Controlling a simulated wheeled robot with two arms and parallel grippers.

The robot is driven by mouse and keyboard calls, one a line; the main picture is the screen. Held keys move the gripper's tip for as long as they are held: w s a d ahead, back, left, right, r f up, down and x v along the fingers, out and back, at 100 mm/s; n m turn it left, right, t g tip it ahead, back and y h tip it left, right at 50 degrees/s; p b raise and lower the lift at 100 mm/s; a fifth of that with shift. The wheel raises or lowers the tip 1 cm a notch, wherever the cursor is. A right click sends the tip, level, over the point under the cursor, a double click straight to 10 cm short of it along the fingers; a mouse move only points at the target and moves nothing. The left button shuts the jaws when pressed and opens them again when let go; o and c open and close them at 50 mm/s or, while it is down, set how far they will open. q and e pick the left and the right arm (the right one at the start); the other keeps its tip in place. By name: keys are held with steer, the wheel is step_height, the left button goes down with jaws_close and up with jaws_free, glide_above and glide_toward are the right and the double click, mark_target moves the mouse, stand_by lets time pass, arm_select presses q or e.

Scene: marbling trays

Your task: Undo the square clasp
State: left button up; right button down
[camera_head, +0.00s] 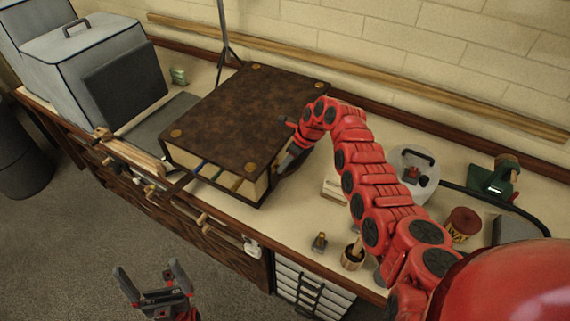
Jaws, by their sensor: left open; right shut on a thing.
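A large thick brown book (238,110) with brass corner studs lies on the bench, its pale page edges facing front. Narrow straps show on its front edge, a blue one (201,166) and a tan one (237,184). A dark strap (181,184) sticks out forward from the edge. My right gripper (281,171) is at the book's right front corner, its jaws shut on a small part there that is mostly hidden, likely the square clasp. Its shape is too small to tell. My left gripper (154,286) is open and empty, low in front of the bench, away from the book.
A grey box press (88,62) stands at the left. Wooden rods (128,152) lie along the front edge. Right of the book are a small brass item (320,242), a wooden pot (353,257), a red tin (462,224) and a green tool (493,180). My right arm spans the bench's right part.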

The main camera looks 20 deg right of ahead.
stand_by(0.8)
steer(key=s+d+f+t+y, duration=0.4)
steer(key=s+d+f+y, duration=0.1)
steer(key=shift+s+d+f+n+t, duration=0.2)
steer(key=shift+s+d+n+t, duration=0.1)
steer(key=shift+n, duration=0.1)
stand_by(0.5)
stand_by(0.4)
